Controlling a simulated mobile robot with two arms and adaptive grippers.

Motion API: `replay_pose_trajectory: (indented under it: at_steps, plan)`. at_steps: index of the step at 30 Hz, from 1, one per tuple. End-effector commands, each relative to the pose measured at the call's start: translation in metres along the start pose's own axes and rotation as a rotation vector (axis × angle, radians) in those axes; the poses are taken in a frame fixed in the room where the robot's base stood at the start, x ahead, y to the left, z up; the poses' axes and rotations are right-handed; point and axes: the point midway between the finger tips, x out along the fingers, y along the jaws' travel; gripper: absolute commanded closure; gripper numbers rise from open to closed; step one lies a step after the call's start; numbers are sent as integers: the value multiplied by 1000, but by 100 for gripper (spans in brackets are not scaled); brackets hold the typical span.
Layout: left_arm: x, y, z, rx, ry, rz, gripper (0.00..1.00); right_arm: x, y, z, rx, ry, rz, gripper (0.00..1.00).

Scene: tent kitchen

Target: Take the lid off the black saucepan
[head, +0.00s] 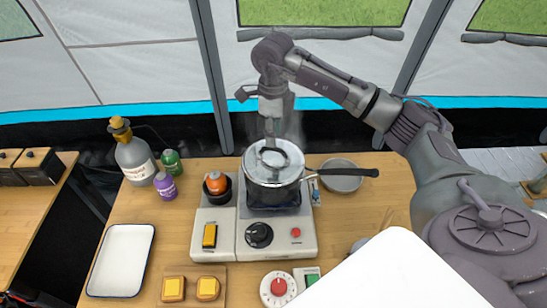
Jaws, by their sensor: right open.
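A saucepan (272,190) stands on the hotplate near the back of the wooden table. My right gripper (271,138) is open and points down just above the lid's middle. Its fingertips are partly blurred by haze, so contact with the lid is unclear. My left gripper is not in view.
The hotplate unit (275,240) has knobs in front. A shallow grey bowl or pan (341,180) sits right of the saucepan. A small black pot (217,188) holds an orange item on the left. Bottles (135,155) and a white tray (121,260) are further left. A white panel (400,275) covers the lower right.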

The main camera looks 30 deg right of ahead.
Motion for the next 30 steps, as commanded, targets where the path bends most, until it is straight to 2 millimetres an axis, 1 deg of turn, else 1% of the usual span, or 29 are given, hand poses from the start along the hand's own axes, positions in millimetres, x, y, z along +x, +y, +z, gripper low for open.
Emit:
replay_pose_trajectory:
  at_steps: [4,8,9,12,15,21,28,29,30]
  plan:
    - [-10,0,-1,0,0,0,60,10,2,-1,0,3,2,57]
    - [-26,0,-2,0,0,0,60,29,6,-3,-1,4,5,57]
    - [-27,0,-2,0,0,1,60,36,6,-2,-1,3,4,57]
    - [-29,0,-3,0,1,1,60,48,5,-2,0,2,3,57]
    - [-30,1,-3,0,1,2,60,54,5,-2,-1,-1,1,57]
    - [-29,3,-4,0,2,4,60,55,5,-2,-1,-1,0,57]
    - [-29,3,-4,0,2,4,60,54,5,-2,-1,-1,0,96]
    - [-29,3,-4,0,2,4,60,54,5,-2,-1,-1,0,100]
    - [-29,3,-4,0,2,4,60,54,5,-2,-1,-1,0,100]
